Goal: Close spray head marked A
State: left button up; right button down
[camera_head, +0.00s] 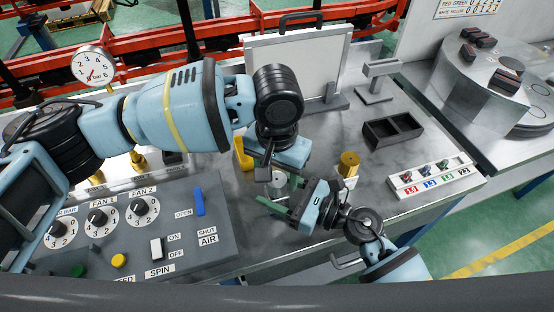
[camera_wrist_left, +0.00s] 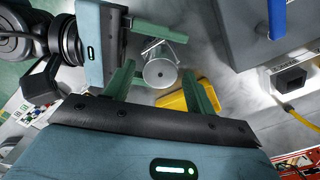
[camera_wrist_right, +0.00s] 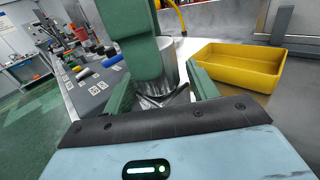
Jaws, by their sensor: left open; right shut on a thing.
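A silvery metal cylinder (camera_head: 278,180) with a round end stands between my two grippers in the head view. My right gripper (camera_head: 284,195) is shut on it from the right; the right wrist view shows the cylinder (camera_wrist_right: 156,82) between the green fingers. My left gripper (camera_head: 268,170) is above it, pointing down and open; in the left wrist view the cylinder (camera_wrist_left: 160,72) lies between and beyond the green fingers. A left green finger partly hides the cylinder in the right wrist view. I cannot make out a mark A on anything.
A yellow tray (camera_wrist_right: 240,68) lies close behind the cylinder. A brass cylinder (camera_head: 349,164) stands to the right. A grey control panel (camera_head: 180,225) with dials and a blue lever (camera_head: 199,202) is at left. A black bin (camera_head: 393,130) and white rack (camera_head: 436,174) are at right.

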aim_at(277, 179)
pick_arm(q)
jog(key=shift+f, duration=1.5)
jog(key=c, duration=1)
jog(key=shift+o, duration=0.2)
jog(key=m, duration=0.9)
jog(key=shift+m, duration=0.4)
jog(key=o, duration=1.1)
jog(key=shift+r, duration=2.3)
